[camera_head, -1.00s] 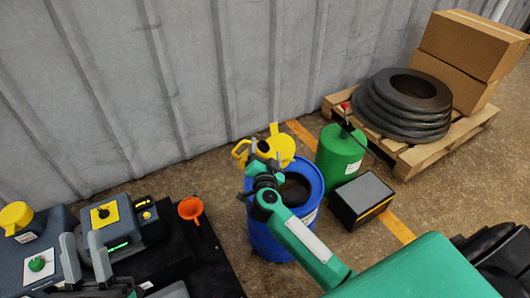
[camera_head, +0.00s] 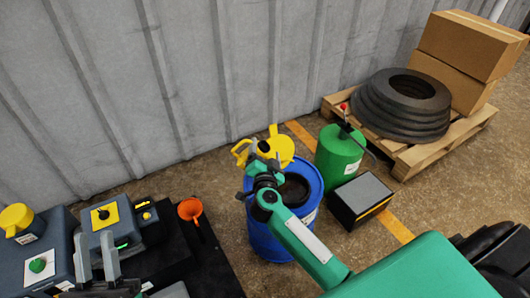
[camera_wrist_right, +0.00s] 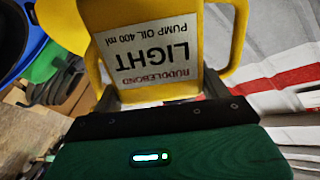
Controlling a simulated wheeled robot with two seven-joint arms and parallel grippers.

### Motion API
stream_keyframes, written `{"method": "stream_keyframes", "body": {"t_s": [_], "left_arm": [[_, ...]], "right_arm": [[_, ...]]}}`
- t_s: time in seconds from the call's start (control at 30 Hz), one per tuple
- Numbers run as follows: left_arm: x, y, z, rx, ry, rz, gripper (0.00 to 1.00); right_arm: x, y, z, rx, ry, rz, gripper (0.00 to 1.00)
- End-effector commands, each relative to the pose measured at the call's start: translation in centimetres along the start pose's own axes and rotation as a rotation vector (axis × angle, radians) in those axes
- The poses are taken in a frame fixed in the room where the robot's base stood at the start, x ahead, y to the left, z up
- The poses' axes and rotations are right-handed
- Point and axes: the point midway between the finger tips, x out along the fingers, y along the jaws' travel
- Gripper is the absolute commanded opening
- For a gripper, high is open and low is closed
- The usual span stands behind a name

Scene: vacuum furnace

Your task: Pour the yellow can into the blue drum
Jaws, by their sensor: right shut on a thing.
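The yellow can (camera_head: 241,153) is in my right gripper (camera_head: 262,160), at the back rim of the blue drum (camera_head: 275,240). In the right wrist view, the can (camera_wrist_right: 230,20) fills the upper middle, with its pump oil label upside down. The right gripper (camera_wrist_right: 160,95) is shut on it. A rounded yellow part (camera_head: 281,151) shows beyond the drum's back rim; I cannot tell how it joins the can. The drum's top shows a dark opening, partly hidden by my right arm. I see no liquid. My left gripper (camera_head: 96,262) is open and empty at lower left.
A green canister (camera_head: 338,155) and a dark box (camera_head: 361,199) stand right of the drum. A pallet (camera_head: 420,155) with black rings and cartons lies behind. A corrugated wall closes the back.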

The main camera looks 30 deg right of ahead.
Motion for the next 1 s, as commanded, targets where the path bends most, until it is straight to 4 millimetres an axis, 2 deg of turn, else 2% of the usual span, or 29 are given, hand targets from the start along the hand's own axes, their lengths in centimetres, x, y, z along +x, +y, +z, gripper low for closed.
{"method": "stream_keyframes", "body": {"t_s": [1.0], "left_arm": [[-0.7, 0.3, 2.1, -0.017, -0.129, -0.004, 0.30]], "right_arm": [[0.0, -0.2, -0.6, 0.051, 0.001, 0.000, 0.48]]}}
